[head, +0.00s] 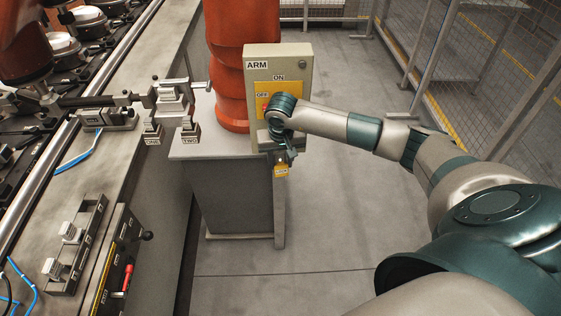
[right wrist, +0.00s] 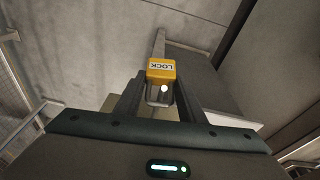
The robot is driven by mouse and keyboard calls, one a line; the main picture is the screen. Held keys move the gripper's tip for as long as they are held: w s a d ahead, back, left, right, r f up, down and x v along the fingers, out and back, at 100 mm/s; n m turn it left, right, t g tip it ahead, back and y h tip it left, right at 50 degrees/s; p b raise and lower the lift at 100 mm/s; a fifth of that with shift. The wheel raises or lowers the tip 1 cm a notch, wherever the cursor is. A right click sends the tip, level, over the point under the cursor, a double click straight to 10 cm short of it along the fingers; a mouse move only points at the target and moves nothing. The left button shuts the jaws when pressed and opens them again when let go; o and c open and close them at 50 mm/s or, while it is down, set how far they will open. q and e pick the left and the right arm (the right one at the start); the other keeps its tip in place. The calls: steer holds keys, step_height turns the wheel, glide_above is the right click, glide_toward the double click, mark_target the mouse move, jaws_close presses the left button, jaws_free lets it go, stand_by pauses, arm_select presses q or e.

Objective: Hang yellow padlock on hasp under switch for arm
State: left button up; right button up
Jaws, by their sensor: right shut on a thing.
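The yellow padlock (head: 281,170) hangs at my right gripper (head: 289,155), just below the grey switch box (head: 297,60) labelled ARM. My right gripper is shut on the padlock. In the right wrist view the padlock (right wrist: 161,68), marked LOCK, shows between the two fingers (right wrist: 160,98). The switch box has a yellow plate (head: 268,90) marked ON and OFF; my right wrist covers part of it. The hasp cannot be made out, and I cannot tell whether the shackle touches it. My left gripper is not in view.
The box stands on a post beside a grey pedestal (head: 222,195) with an orange robot column (head: 232,50). A conveyor bench (head: 120,170) with fixtures and blocks labelled ONE and TWO lies to the left. Wire fencing (head: 470,60) runs behind at right. The floor (head: 340,220) ahead is clear.

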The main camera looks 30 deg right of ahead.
stand_by(0.4)
steer(key=o, duration=1.3)
steer(key=r+b, duration=0.1)
steer(key=r, duration=0.1)
steer(key=s+r, duration=0.1)
steer(key=r, duration=0.2)
steer(key=r+b, duration=0.1)
steer(key=r, duration=0.2)
steer(key=shift+s+a+r+b, duration=0.1)
steer(key=shift+s+a+b, duration=0.05)
steer(key=shift+a+b, duration=0.25)
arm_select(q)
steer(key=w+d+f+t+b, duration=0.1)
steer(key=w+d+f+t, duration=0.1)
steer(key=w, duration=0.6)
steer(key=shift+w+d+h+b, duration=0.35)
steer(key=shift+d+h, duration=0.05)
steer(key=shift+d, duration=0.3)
arm_select(e)
steer(key=r, duration=0.3)
steer(key=s+r, duration=0.1)
steer(key=r, duration=0.2)
steer(key=a+r, duration=0.1)
steer(key=r, duration=0.2)
steer(key=shift+s, duration=0.3)
steer(key=shift+f, duration=0.1)
